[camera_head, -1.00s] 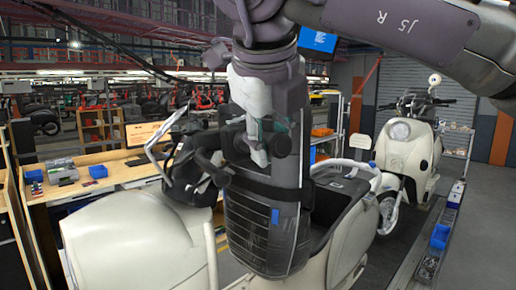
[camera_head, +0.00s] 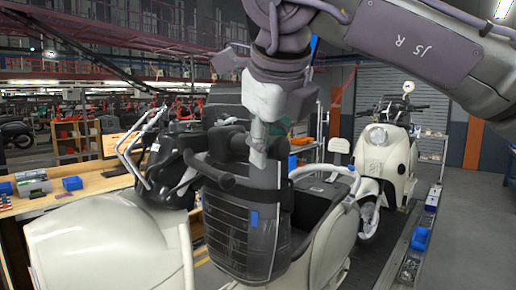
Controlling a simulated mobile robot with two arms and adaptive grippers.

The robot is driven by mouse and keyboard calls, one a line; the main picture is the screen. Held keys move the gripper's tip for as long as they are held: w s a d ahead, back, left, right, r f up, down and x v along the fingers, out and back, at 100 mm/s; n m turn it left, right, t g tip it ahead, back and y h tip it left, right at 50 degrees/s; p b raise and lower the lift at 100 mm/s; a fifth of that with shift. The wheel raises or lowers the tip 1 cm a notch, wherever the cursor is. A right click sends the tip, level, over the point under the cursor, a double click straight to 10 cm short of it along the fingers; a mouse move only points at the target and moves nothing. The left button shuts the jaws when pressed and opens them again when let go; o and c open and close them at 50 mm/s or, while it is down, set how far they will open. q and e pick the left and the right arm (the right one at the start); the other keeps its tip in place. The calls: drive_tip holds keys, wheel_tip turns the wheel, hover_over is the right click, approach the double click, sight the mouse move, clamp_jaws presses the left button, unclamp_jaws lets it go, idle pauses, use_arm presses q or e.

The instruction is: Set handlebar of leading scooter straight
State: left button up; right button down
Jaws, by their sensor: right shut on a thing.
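The leading scooter, cream with a rounded front body (camera_head: 105,245) at the lower left, stands in the foreground with its black seat (camera_head: 318,200) behind. Its handlebar (camera_head: 212,170) shows as a dark bar with a black grip, slanted in the picture, near the middle. My right gripper (camera_head: 260,140) comes down from above, pale and grey, and is shut at the handlebar; its fingertips partly cover the far part of the bar. A black unit with bright metal bars (camera_head: 165,170) sits left of the handlebar. My left gripper is not in view.
A second cream scooter (camera_head: 388,160) stands behind to the right. A rail with a blue bin (camera_head: 420,238) runs along the conveyor. A wooden workbench (camera_head: 95,184) with small blue bins lies at the left. The grey floor at the far right is clear.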

drive_tip(key=shift+w+d+f, duration=0.3)
drive_tip(key=shift+d+f, duration=0.25)
drive_tip(key=shift+b, duration=0.3)
drive_tip(key=shift+w+d+f+n+y+b, duration=0.4)
drive_tip(key=shift+d+f+n+b, duration=0.1)
drive_tip(key=shift+d+b, duration=0.05)
drive_tip(key=shift+w+d+f+n+y+b, duration=0.15)
drive_tip(key=shift+w+d+f+b, duration=0.1)
drive_tip(key=shift+w+d, duration=0.15)
drive_tip(key=shift+w+d+f+n+y+b, duration=0.15)
drive_tip(key=shift+w+d+b, duration=0.1)
drive_tip(key=shift+d, duration=0.2)
drive_tip(key=shift+f, duration=0.1)
